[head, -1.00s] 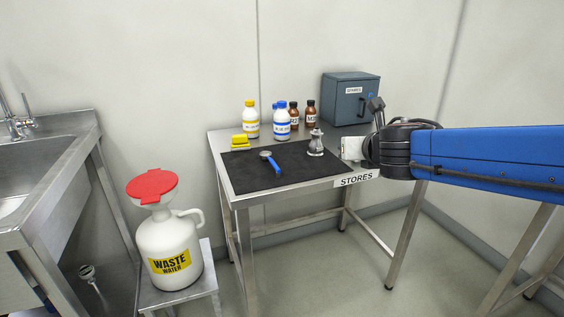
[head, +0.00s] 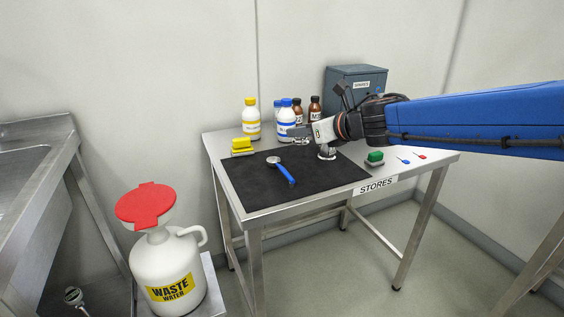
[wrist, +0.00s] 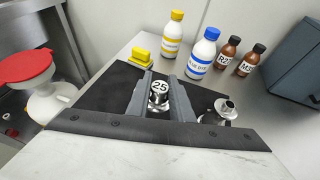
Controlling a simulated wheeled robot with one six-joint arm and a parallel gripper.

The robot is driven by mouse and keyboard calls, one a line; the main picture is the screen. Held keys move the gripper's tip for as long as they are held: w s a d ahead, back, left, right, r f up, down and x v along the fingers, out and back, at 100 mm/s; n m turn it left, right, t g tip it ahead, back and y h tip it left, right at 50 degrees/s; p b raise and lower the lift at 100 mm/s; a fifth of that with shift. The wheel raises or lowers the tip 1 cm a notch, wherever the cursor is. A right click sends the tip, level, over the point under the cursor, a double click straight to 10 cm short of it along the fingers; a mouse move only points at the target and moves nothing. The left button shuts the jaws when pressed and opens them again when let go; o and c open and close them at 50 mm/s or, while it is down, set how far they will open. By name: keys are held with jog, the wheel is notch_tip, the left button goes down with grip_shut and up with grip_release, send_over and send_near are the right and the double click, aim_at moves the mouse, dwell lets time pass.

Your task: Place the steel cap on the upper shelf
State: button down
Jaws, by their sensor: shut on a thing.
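The steel cap (wrist: 160,93), round and marked 25, is between the two fingers of my gripper (wrist: 162,84) in the wrist view. The gripper is shut on it. In the head view my gripper (head: 300,132) is above the back right of the black mat, where the cap is hard to make out. A steel fitting (wrist: 222,111) with an open neck stands to the right of the fingers. In the head view this fitting (head: 327,153) stands on the mat, partly hidden by my gripper. I cannot make out an upper shelf in either view.
The STORES table (head: 272,213) carries a black mat (head: 250,188) with a blue-handled tool (head: 282,170). Yellow-capped (head: 252,120), blue-capped (head: 287,117) and brown bottles (head: 315,108) stand behind, near a grey cabinet (head: 357,85). A waste-water jug (head: 168,268) stands left.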

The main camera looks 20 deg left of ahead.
aim_at(298, 173)
jog(key=shift+w+a, duration=0.15)
jog(key=shift+a, duration=0.2)
jog(key=shift+a+f, duration=0.1)
jog(key=shift+f, duration=4.9)
jog(key=c, duration=1.6)
grip_release()
jog(key=shift+f, duration=0.15)
jog(key=shift+o, duration=0.2)
jog(key=shift+d+r, duration=0.2)
jog(key=shift+r, duration=0.05)
jog(key=v, duration=1.1)
jog(key=shift+d+r, duration=0.15)
jog(key=shift+r, duration=0.05)
